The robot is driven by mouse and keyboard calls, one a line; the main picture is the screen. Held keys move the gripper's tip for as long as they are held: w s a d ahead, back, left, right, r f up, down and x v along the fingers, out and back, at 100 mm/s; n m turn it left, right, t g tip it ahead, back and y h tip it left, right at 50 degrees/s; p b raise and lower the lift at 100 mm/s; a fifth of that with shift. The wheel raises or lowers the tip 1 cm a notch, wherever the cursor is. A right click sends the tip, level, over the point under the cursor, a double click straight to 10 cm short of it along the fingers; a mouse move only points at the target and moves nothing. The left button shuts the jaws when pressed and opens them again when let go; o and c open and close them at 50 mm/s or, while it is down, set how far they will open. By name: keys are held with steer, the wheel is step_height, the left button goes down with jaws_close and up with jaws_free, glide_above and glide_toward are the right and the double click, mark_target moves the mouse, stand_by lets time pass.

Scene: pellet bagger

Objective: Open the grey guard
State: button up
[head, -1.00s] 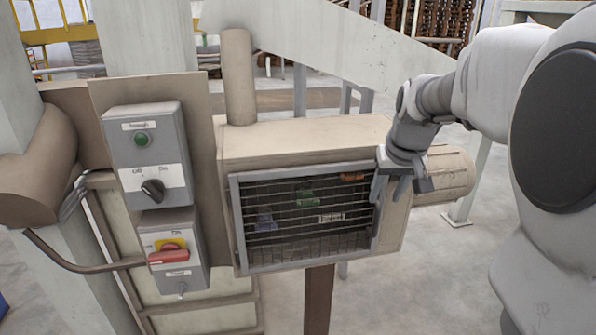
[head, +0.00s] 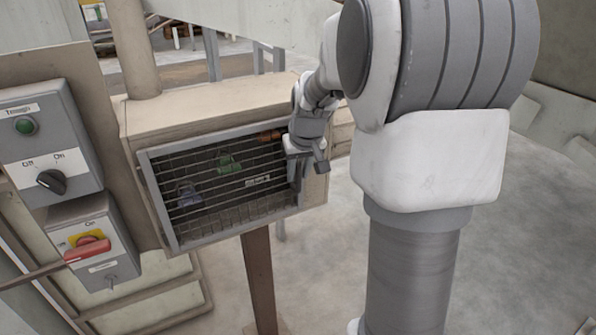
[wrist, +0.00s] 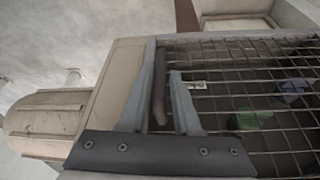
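The grey guard (head: 240,228) is a framed wire-mesh panel on the front of the beige box. It looks closed against the box. In the wrist view the guard (wrist: 235,37) fills the right side. My gripper (head: 306,176) is at the guard's right edge. In the wrist view my gripper (wrist: 163,60) has its two fingers apart, one on each side of a dark brownish upright bar (wrist: 159,95), seemingly the guard's handle. A narrow gap shows between the bar and the right finger; contact on the left is unclear.
Left of the guard are a grey switch box with a green button and black knob (head: 51,181), and another with a red handle (head: 88,250). A green thing (head: 228,163) and a blue one (head: 187,193) show behind the mesh. Floor right of the box is clear.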

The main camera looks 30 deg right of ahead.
jaws_close()
stand_by(1.1)
